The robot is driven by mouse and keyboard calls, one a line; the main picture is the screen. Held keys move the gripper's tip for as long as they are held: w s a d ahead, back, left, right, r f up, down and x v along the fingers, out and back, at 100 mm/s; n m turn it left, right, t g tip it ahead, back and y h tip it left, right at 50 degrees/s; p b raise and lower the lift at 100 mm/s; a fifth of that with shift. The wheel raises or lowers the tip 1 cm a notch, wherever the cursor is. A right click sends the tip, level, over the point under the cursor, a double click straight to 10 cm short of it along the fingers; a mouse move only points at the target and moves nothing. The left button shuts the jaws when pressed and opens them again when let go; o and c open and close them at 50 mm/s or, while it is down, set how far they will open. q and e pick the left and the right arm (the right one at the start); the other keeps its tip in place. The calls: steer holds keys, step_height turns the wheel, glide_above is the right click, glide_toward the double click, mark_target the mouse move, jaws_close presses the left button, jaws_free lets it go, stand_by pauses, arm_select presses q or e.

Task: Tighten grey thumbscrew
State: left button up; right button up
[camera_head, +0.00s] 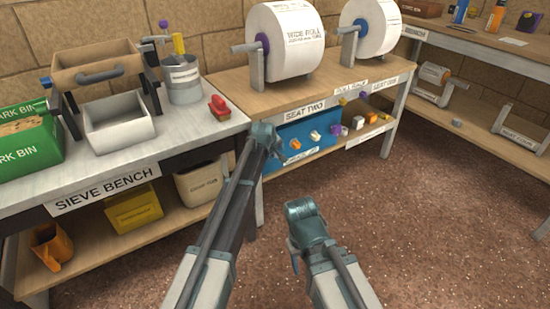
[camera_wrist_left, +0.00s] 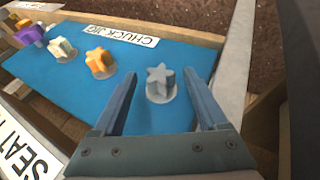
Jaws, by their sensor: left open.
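The grey thumbscrew (camera_wrist_left: 160,82) is a star-shaped knob on a pale round base on the blue chuck jig panel (camera_wrist_left: 135,70). In the left wrist view my left gripper (camera_wrist_left: 164,88) is open, one finger on each side of the thumbscrew, with gaps on both sides. I cannot tell the depth between fingertips and panel. My right gripper (camera_head: 302,208) is lower, over the floor, away from the panel; its jaws cannot be made out.
An orange star knob (camera_wrist_left: 101,62) and a pale knob (camera_wrist_left: 62,48) sit beside the thumbscrew on the panel. The sieve bench (camera_head: 110,180) stands at left, and a paper roll (camera_head: 286,38) stands above the panel. The floor (camera_head: 430,210) is clear.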

arm_select(q)
jaws_close()
stand_by(0.3)
steer(key=shift+r, duration=0.1)
steer(key=shift+w+d+r+g+y+p, duration=0.2)
steer(key=shift+g+y+p, duration=0.3)
steer(key=shift+p, duration=0.3)
steer(key=shift+d+m+g+y+p, duration=0.1)
steer(key=shift+m+g+y+p, duration=0.25)
steer(key=shift+y, duration=0.25)
steer(key=shift+w+d+f+g+y, duration=0.1)
steer(key=shift+f+g+y, duration=0.05)
steer(key=shift+g+y, duration=0.6)
steer(key=shift+m+g+y, duration=0.35)
steer(key=shift+g+y, duration=0.05)
steer(key=shift+y, duration=0.35)
